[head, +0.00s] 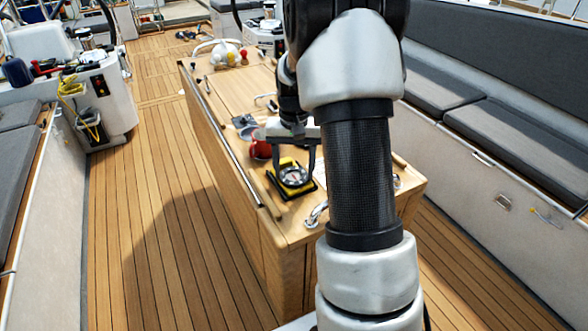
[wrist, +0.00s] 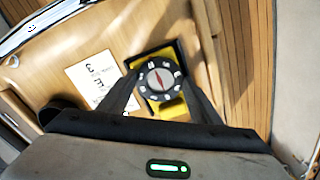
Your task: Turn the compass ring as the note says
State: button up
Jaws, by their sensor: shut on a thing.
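The compass (head: 293,177) lies on the wooden cockpit table, with a yellow and black base and a round dark ring. In the wrist view the ring (wrist: 150,67) has white marks around a pale dial with a red needle. My gripper (head: 292,171) points down over the compass, one finger on each side of the ring, shut on it. The white note (wrist: 92,72) lies on the table left of the compass in the wrist view. It has a few dark characters, turned and too small to read surely. My arm hides part of the table in the head view.
A red mug (head: 260,149) stands just behind the compass. Grey cushioned benches (head: 480,125) run along the right. The deck left of the table is clear.

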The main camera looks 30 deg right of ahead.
jog(key=n, duration=0.4)
jog(key=shift+n, duration=0.3)
jog(key=n, duration=0.3)
jog(key=shift+d+r+n, duration=0.1)
jog(key=shift+n, duration=0.2)
jog(key=n+p, duration=0.1)
jog(key=n, duration=0.2)
jog(key=shift+n, duration=0.3)
jog(key=shift+d+n+p, duration=0.1)
jog(key=shift+n+p, duration=0.35)
jog(key=shift+n, duration=1.45)
jog(key=o, duration=1.1)
jog(key=shift+c, duration=0.2)
